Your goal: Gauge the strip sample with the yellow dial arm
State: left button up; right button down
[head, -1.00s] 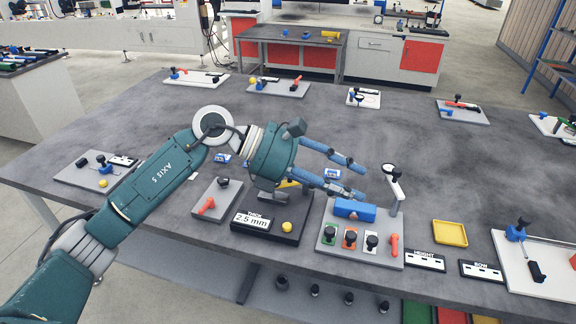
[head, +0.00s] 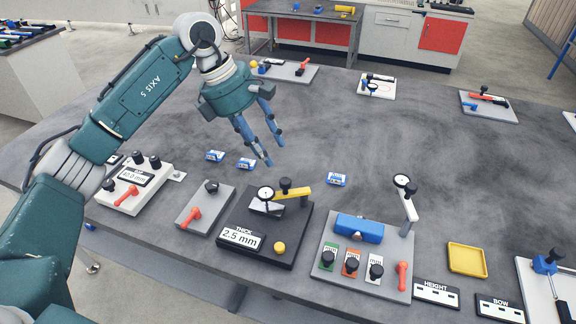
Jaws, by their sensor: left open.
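The yellow dial arm (head: 292,193) stands on a black gauge base (head: 262,258), with a black knob on top and a round dial (head: 265,193) at its left end. A grey metal piece (head: 267,208), perhaps the strip sample, lies under the dial; whether the dial tip touches it I cannot tell. My right gripper is not in view.
Small blue-and-white pieces (head: 337,179) lie behind the gauge. To its right is a grey plate (head: 326,268) with a blue block, knobs and another dial. Left are a plate with a red lever (head: 193,218) and a white display unit (head: 134,190). The table's middle is clear.

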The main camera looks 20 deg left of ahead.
pick_arm(q)
jog(key=p, duration=0.2)
send_over(285, 180)
jog(key=s+a, duration=0.2)
notch_tip(285, 180, down, 5)
jog(key=shift+w+d+f, duration=0.25)
jog(key=shift+w+f, duration=0.1)
jog(key=shift+f, duration=0.3)
jog(key=shift+w+d+f, duration=0.2)
jog(key=shift+w+f, duration=0.1)
jog(key=shift+f, duration=0.3)
jog(key=shift+p+x, duration=0.45)
jog(key=shift+x, duration=0.55)
grip_shut()
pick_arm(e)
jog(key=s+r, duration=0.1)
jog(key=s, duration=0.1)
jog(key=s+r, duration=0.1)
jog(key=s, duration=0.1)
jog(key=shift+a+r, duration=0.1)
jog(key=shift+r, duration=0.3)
